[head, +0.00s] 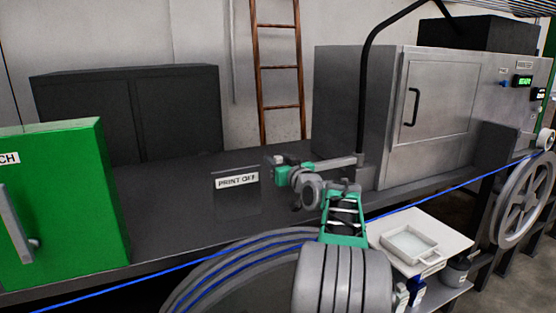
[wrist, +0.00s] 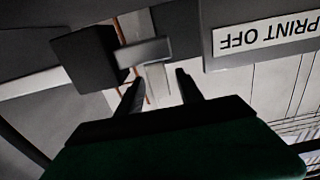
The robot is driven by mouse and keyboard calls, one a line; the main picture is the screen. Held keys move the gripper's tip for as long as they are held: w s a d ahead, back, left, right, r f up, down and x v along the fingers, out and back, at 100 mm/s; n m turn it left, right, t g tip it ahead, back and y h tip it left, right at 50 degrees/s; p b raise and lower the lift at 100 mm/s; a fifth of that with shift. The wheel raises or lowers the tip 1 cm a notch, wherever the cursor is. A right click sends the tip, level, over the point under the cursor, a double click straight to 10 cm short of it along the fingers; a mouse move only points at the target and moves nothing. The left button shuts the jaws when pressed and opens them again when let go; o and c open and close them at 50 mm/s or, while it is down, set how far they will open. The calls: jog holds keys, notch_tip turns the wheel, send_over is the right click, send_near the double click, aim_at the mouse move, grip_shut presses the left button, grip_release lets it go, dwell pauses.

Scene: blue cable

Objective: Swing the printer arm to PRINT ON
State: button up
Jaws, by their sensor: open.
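The printer arm shows in the head view as a grey bar (head: 338,162) reaching left from a block beside the oven toward my gripper (head: 283,170). In the wrist view a light grey handle-like bar (wrist: 143,52) with a stem stands just past and between the fingertips of my gripper (wrist: 159,85), next to a dark block (wrist: 85,58). The jaws are open; I cannot tell whether they touch the bar. A PRINT OFF sign (head: 238,181) stands on the bench left of my gripper; it appears upside down in the wrist view (wrist: 265,35). No PRINT ON sign shows.
A green box (head: 70,200) stands at the left of the dark bench (head: 165,185). A steel oven (head: 440,105) fills the right. A blue cable (head: 440,188) runs along the front past a wheel (head: 525,200). A white tray (head: 410,243) sits low in front.

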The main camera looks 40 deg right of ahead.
grip_shut()
dwell(1.3)
